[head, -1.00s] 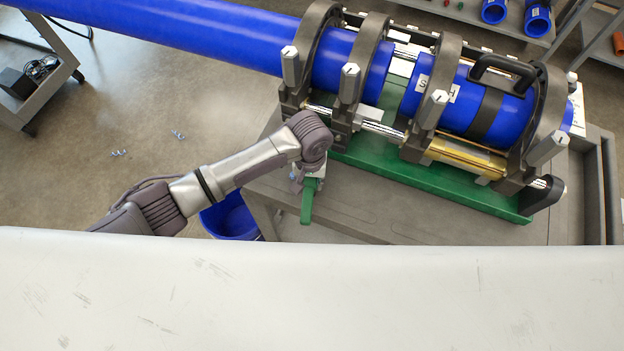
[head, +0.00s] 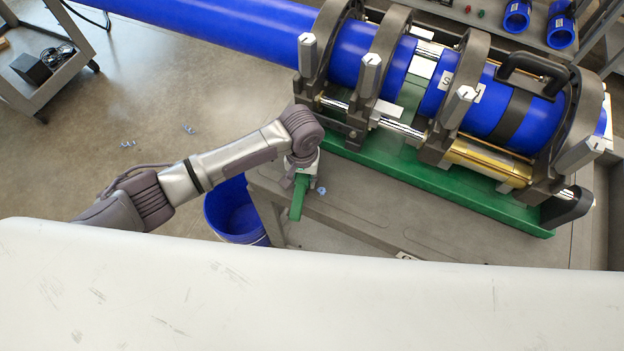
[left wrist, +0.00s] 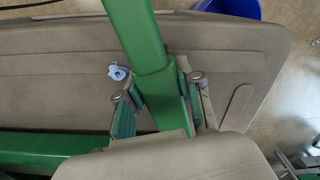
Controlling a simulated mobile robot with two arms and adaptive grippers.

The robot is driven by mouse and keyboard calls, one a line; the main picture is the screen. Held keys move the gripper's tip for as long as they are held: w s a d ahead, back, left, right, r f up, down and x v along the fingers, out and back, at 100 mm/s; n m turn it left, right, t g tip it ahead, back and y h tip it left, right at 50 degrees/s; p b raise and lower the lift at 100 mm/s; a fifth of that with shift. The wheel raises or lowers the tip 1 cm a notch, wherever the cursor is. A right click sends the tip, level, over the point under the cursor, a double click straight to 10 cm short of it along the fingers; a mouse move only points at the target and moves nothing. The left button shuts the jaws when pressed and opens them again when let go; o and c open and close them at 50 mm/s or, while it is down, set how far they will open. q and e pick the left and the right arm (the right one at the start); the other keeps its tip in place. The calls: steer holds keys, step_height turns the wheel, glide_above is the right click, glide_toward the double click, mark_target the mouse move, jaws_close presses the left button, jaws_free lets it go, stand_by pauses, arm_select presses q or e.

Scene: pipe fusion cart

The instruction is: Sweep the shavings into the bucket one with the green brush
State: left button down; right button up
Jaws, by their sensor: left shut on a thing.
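My left gripper (head: 302,170) is shut on the green brush (head: 298,198) over the left end of the cart top. In the left wrist view the fingers (left wrist: 165,100) close around the green brush handle (left wrist: 150,50); the bristles are not visible. A pale blue shaving (left wrist: 118,72) lies on the cart top beside the brush, and it also shows in the head view (head: 321,190). More shavings (head: 187,128) lie on the floor at the left. The blue bucket (head: 232,212) stands on the floor beside the cart's left end. My right gripper is not in view.
The cart (head: 375,225) carries the green fusion machine base (head: 430,183) with dark clamps around a blue pipe (head: 220,25). The cart's front strip is largely clear. A grey shelf cart (head: 70,65) stands at the far left.

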arm_select(q)
steer(key=shift+w+a, duration=0.35)
steer(key=shift+a, duration=0.25)
steer(key=shift+w+a+r+b, duration=0.1)
steer(key=shift+w+a+b, duration=0.15)
steer(key=shift+a, duration=0.25)
steer(key=shift+w+a+f+b, duration=0.15)
steer(key=shift+a+b, duration=0.15)
steer(key=shift+a, duration=0.25)
steer(key=shift+w+a+r+b, duration=0.2)
steer(key=shift+a+b, duration=0.1)
steer(key=shift+a, duration=0.2)
steer(key=shift+w+a+b, duration=0.3)
steer(key=shift+a+b, duration=0.15)
steer(key=shift+a, duration=0.35)
steer(key=shift+w+a+b, duration=0.3)
steer(key=shift+a+b, duration=0.15)
steer(key=shift+a, duration=0.35)
steer(key=shift+w+a+b, duration=0.3)
steer(key=shift+a+b, duration=0.15)
steer(key=shift+a, duration=0.35)
steer(key=r+p, duration=0.2)
steer(key=d+r+p, duration=0.1)
steer(key=r+p, duration=0.1)
steer(key=p, duration=0.1)
steer(key=shift+s+r, duration=0.2)
steer(key=shift+s+d+r+p, duration=0.1)
steer(key=shift+d+r+p, duration=0.15)
steer(key=shift+r+p, duration=0.6)
steer(key=shift+f, duration=0.2)
